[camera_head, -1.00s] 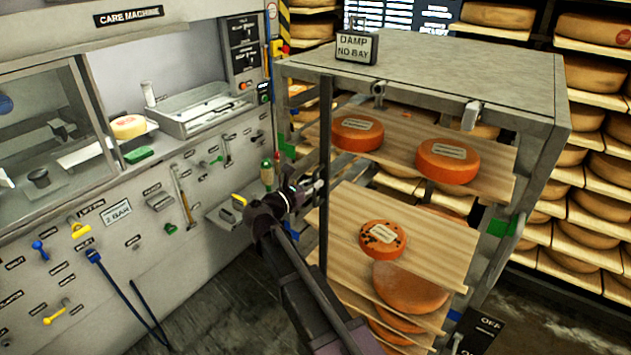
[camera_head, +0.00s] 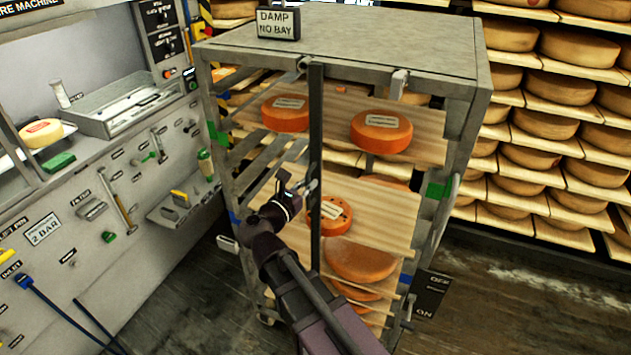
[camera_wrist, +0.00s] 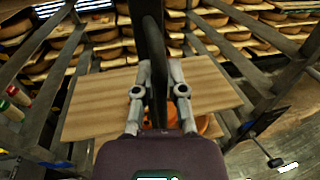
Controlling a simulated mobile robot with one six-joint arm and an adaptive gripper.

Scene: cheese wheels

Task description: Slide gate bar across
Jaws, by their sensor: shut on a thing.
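The gate bar (camera_head: 316,120) is a dark upright bar across the open front of the grey rack (camera_head: 400,48). It stands near the middle of the front, before the shelves, and looks upright. My gripper (camera_head: 311,187) is shut on it at about mid-height. In the wrist view the bar (camera_wrist: 153,35) runs up between the two fingers of my gripper (camera_wrist: 158,75). The bar partly covers the spotted orange cheese (camera_head: 336,215) on the middle board. The bar's lower end is hard to make out behind my arm.
Orange cheeses (camera_head: 381,131) lie on the upper board behind the bar. A "DAMP NO BAY" sign (camera_head: 278,23) stands on the rack top. The care machine panel (camera_head: 90,190) is at left. Full cheese shelves (camera_head: 560,100) stand behind. Open floor (camera_head: 530,290) lies at right.

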